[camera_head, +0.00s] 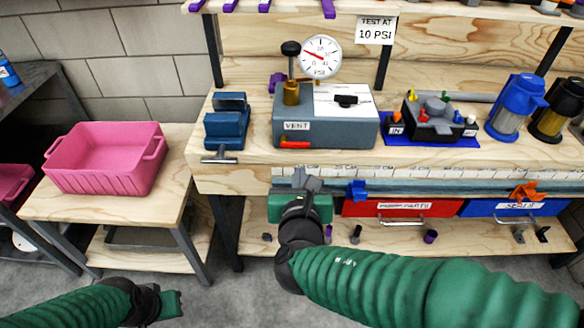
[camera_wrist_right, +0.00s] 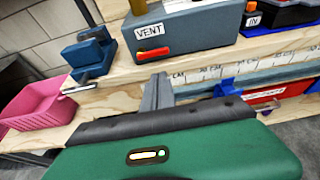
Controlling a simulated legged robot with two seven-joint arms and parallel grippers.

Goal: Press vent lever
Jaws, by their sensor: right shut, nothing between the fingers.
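The red vent lever (camera_head: 295,144) sits low on the front of a grey box (camera_head: 340,133), under a white VENT label (camera_head: 297,126). In the right wrist view the lever (camera_wrist_right: 152,54) lies nearly level below the label. My right gripper (camera_head: 304,180) is shut and empty, in front of the bench edge and below the lever, apart from it. Its fingers (camera_wrist_right: 157,92) point up toward the box in the wrist view. My left gripper (camera_head: 170,303) is low at the bottom left, far from the lever; its fingers are not clear.
A pressure gauge (camera_head: 320,57) stands on the box. A blue vise (camera_head: 227,121) is to its left, and a black tool tray (camera_head: 432,121) to its right. A pink bin (camera_head: 105,160) is on a side table. Red and blue drawers hang below the bench top.

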